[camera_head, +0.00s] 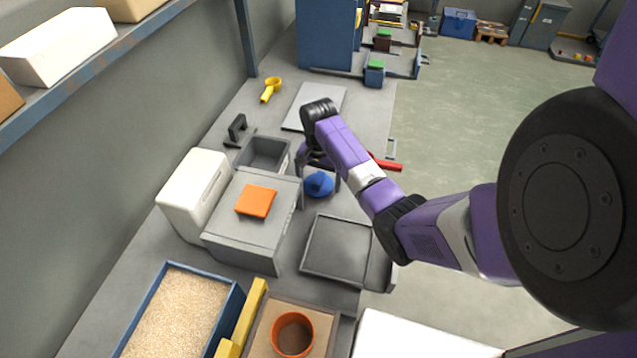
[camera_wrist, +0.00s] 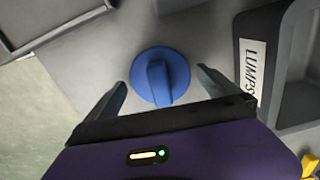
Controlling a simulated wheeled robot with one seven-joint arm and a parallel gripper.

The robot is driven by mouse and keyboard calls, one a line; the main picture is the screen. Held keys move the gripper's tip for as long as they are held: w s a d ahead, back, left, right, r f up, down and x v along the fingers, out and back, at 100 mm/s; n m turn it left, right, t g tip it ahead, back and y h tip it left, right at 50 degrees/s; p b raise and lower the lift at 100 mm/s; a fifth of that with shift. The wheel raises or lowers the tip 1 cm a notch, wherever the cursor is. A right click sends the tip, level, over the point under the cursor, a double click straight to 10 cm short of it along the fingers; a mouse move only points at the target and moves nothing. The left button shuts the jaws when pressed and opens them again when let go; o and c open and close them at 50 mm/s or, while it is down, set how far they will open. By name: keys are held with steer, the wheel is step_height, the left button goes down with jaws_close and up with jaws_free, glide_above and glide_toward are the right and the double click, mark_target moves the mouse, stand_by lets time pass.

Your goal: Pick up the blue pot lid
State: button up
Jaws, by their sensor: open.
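The blue pot lid (camera_head: 318,184) lies on the grey bench in the head view, just right of the grey box with an orange pad on top. In the wrist view the lid (camera_wrist: 160,76) is a round blue disc with a raised bar handle. My gripper (camera_wrist: 165,85) is open, with one finger on each side of the lid and no visible contact. In the head view my gripper (camera_head: 312,160) is above and close to the lid, partly hidden by my wrist.
A bin labelled LUMPS (camera_wrist: 251,62) stands right of the lid in the wrist view. In the head view, a grey box (camera_head: 235,232) stands left of the lid, a shallow grey tray (camera_head: 338,247) in front, and a grey bin (camera_head: 265,153) behind left. A red handle (camera_head: 388,165) is to the right.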

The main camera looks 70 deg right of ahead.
steer(key=shift+f, duration=0.25)
steer(key=c, duration=1.2)
steer(key=shift+c, duration=0.2)
steer(key=shift+r, duration=0.1)
